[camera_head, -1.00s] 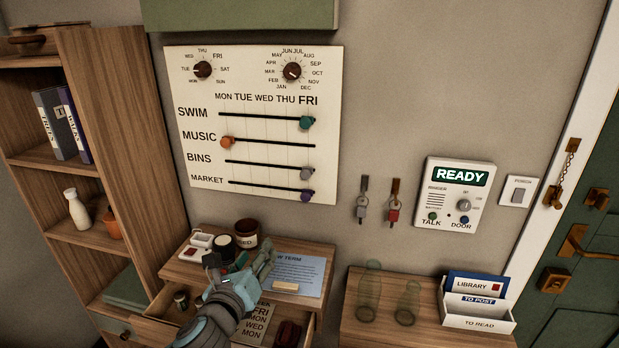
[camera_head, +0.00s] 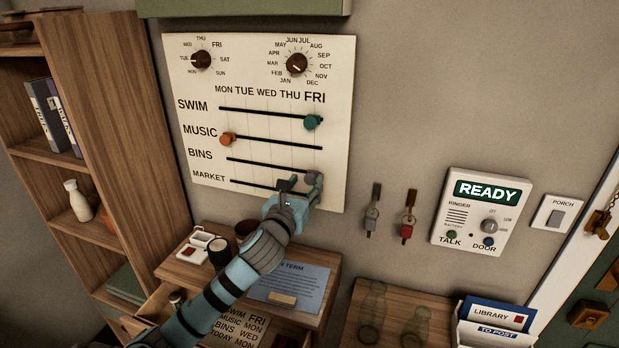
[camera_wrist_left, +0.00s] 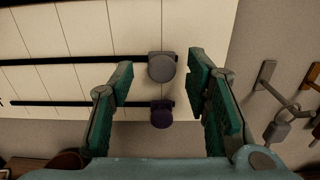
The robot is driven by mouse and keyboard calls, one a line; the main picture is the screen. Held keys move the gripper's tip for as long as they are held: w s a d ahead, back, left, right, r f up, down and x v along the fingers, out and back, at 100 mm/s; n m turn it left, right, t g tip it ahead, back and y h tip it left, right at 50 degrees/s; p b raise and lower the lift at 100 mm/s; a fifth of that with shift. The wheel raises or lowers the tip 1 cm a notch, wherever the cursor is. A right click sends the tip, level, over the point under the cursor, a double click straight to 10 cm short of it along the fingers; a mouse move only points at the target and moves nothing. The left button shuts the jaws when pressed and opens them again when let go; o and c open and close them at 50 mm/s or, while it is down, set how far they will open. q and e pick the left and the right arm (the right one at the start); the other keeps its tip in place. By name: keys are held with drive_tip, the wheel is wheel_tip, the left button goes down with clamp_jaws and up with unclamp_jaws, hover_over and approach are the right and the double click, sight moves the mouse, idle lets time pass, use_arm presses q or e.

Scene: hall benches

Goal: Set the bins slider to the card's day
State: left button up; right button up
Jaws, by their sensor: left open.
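The bins slider's grey knob (camera_wrist_left: 161,67) is at the right end of its track, under FRI. The white board (camera_head: 335,60) carries sliders for swim, music, bins and market. My left gripper (camera_head: 300,186) is open at the board's lower right, and in the left wrist view its fingers stand either side of the grey knob, with gaps. In the head view the gripper largely hides that knob. The card (camera_head: 240,330), low in the head view, reads SWIM FRI, MUSIC MON, BINS WED, TODAY MON. My right gripper is out of view.
The purple market knob (camera_wrist_left: 161,114) sits just below the grey knob. The teal swim knob (camera_head: 313,122) is at FRI, the orange music knob (camera_head: 228,139) at MON. Keys (camera_head: 372,212) hang right of the board. Glass vases (camera_head: 372,308) stand below.

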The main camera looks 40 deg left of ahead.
sight(309, 180)
use_arm(q)
drive_tip(key=x, duration=0.4)
drive_tip(key=shift+d+f, duration=0.2)
drive_tip(key=shift+s+r, duration=0.2)
drive_tip(key=shift+s, duration=0.1)
clamp_jaws()
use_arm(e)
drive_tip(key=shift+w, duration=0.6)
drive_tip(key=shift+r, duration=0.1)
